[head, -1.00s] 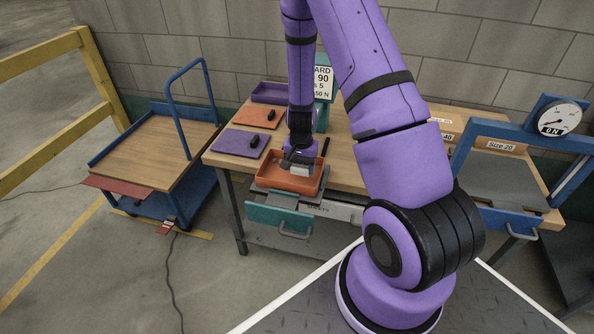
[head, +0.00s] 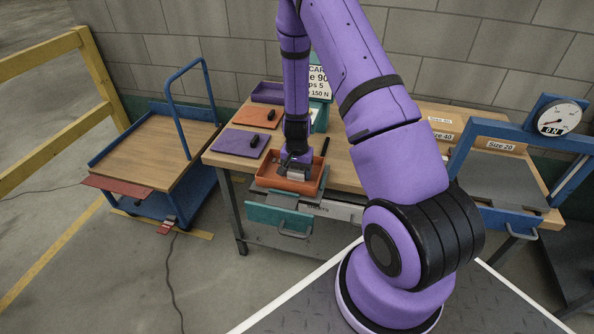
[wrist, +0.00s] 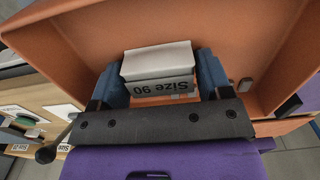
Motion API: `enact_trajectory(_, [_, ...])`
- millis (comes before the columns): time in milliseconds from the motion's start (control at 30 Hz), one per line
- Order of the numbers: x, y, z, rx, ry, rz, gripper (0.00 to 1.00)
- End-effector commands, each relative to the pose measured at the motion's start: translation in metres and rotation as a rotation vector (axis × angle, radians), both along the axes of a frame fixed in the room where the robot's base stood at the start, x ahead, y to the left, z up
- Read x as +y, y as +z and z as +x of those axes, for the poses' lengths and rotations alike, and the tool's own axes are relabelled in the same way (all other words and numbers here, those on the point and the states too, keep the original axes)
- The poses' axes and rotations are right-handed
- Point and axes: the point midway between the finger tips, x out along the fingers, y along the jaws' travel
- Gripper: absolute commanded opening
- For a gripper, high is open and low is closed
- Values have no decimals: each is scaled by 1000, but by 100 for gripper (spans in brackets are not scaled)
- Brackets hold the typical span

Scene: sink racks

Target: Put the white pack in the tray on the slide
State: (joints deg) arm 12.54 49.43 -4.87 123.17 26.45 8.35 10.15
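The white pack (wrist: 158,62), marked "Size 90", sits between the two blue fingers of my gripper (wrist: 161,77) in the wrist view. The fingers lie close against its two ends and look shut on it. The orange tray (wrist: 262,30) surrounds the pack and fingers. In the head view my gripper (head: 296,160) points down inside the tray (head: 270,184), and the pack (head: 297,174) shows low within the tray walls. Whether the pack touches the tray floor cannot be told. The tray rests on the slide (head: 283,201) at the bench's front edge.
A teal drawer front (head: 280,218) with a handle is below the tray. A sign stands behind my arm. A blue press frame with a dial (head: 559,119) is at right, a trolley (head: 150,150) at left.

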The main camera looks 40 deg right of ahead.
Motion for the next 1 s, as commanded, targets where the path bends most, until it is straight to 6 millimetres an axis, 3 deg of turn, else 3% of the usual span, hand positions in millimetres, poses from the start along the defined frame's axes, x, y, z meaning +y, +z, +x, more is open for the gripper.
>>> enact_trajectory(33, [0, 0, 0, 0, 0, 0, 84])
enact_trajectory(67, [0, 0, 0, 0, 0, 0, 91])
enact_trajectory(467, [0, 7, 0, -1, 1, 0, 91])
enact_trajectory(1000, [1, 97, 0, -3, 2, 0, 91])
